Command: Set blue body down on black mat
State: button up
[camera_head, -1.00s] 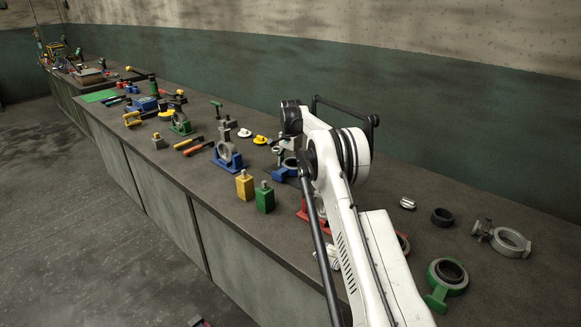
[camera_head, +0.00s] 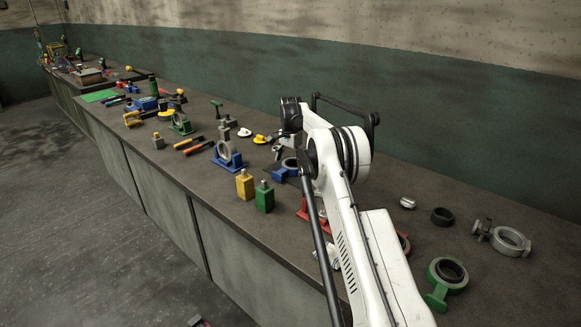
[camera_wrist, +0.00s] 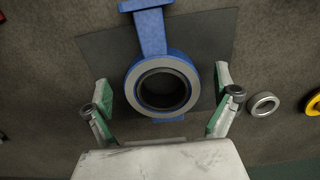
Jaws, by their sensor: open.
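The blue body (camera_wrist: 151,35) is a blue ring with a grey face, a neck and a flange. It lies flat on the black mat (camera_wrist: 100,50) in the wrist view, its flange reaching past the mat's upper edge. In the head view the blue body (camera_head: 282,174) and a strip of the black mat (camera_head: 268,170) show left of my arm. My gripper (camera_wrist: 162,82) is open, with one green-padded finger on each side of the ring and a gap to it on both sides. The gripper in the head view is partly hidden by my arm.
Another blue casting (camera_head: 228,160) stands upright to the left. Yellow (camera_head: 244,185) and green (camera_head: 264,197) blocks stand near the front edge. A grey ring (camera_wrist: 263,104) lies right of the mat. A red casting (camera_head: 302,211) is partly behind my arm.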

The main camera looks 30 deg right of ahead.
notch_tip(320, 180, up, 11)
dwell(0.4)
dwell(0.5)
jog(key=s+a+r+n+t, duration=0.1)
jog(key=s+a+r+n, duration=0.1)
jog(key=s+a+r, duration=0.35)
jog(key=s+a+r+n+t, duration=0.1)
jog(key=s+a+r+n, duration=0.15)
jog(key=r, duration=0.65)
jog(key=s+a+r+n+t, duration=0.1)
jog(key=s+a+r, duration=0.25)
jog(key=s, duration=0.45)
jog(key=s+a+r+n+t, duration=0.1)
jog(key=s+a+r+n, duration=0.15)
jog(key=s+a, duration=0.35)
jog(key=s+a+f+n+t, duration=0.1)
jog(key=s+a, duration=0.1)
jog(key=s, duration=0.6)
jog(key=s+a+f+n, duration=0.1)
jog(key=s+a, duration=0.1)
jog(key=s, duration=0.7)
jog(key=s+a+f+n+t, duration=0.1)
jog(key=s+f, duration=0.4)
jog(key=s, duration=0.3)
jog(key=s+a+f+n+t, duration=0.1)
jog(key=s+a+f+n, duration=0.1)
jog(key=s+f, duration=0.4)
jog(key=shift+s+a, duration=0.2)
jog(key=shift+s, duration=0.7)
